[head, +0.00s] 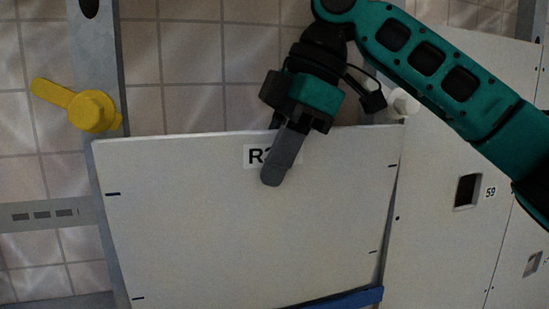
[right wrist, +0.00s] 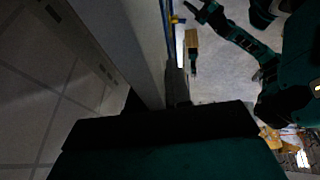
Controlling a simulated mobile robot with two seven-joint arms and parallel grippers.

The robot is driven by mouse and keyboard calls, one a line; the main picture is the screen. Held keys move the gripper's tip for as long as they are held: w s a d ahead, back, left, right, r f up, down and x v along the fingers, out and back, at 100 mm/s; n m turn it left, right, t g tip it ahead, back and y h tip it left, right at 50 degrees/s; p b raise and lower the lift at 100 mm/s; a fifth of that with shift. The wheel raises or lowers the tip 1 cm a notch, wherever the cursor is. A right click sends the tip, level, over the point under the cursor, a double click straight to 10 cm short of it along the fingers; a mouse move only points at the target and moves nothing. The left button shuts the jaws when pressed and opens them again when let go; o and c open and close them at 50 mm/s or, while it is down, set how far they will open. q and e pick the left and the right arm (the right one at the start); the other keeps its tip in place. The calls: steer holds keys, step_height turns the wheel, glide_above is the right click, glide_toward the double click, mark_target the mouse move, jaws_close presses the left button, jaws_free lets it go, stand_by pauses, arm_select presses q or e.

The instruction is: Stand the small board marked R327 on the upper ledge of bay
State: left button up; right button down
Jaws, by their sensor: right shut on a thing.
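The white board (head: 245,225) fills the bay front in the head view, close to upright and slightly skewed. Its label reads "R3"; a finger hides the rest. My right gripper (head: 283,150) is shut on the board's top edge near the middle, one finger over the front face. In the right wrist view the board (right wrist: 147,50) shows edge-on running up from the jaws. A teal and black arm, seemingly my left, reaches across that view's upper right; its gripper (right wrist: 198,10) is too small and dark to read. Whether the board's bottom rests on anything is unclear.
A yellow turn latch (head: 92,110) sits on the left grey post, clear of the board. A white knob (head: 403,103) is at the board's top right corner. A blue strip (head: 340,299) shows under the lower right edge. A panel marked 59 (head: 435,215) stands right.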

steer(key=shift+w+a+r, duration=0.1)
steer(key=shift+w+r, duration=0.1)
steer(key=shift+w+a, duration=0.1)
steer(key=shift+w, duration=0.2)
steer(key=shift+w+a+g, duration=0.1)
steer(key=shift+w+g, duration=0.2)
steer(key=shift+g, duration=0.1)
steer(key=shift+w+a, duration=0.1)
steer(key=shift+w, duration=0.25)
steer(key=shift+w+a+r+g, duration=0.1)
steer(key=shift+w+a+g, duration=0.05)
steer(key=shift+w+g, duration=0.2)
stand_by(0.4)
steer(key=shift+w+f, duration=0.1)
steer(key=shift+f, duration=1.3)
stand_by(1.5)
steer(key=shift+w, duration=0.1)
stand_by(1.7)
stand_by(0.4)
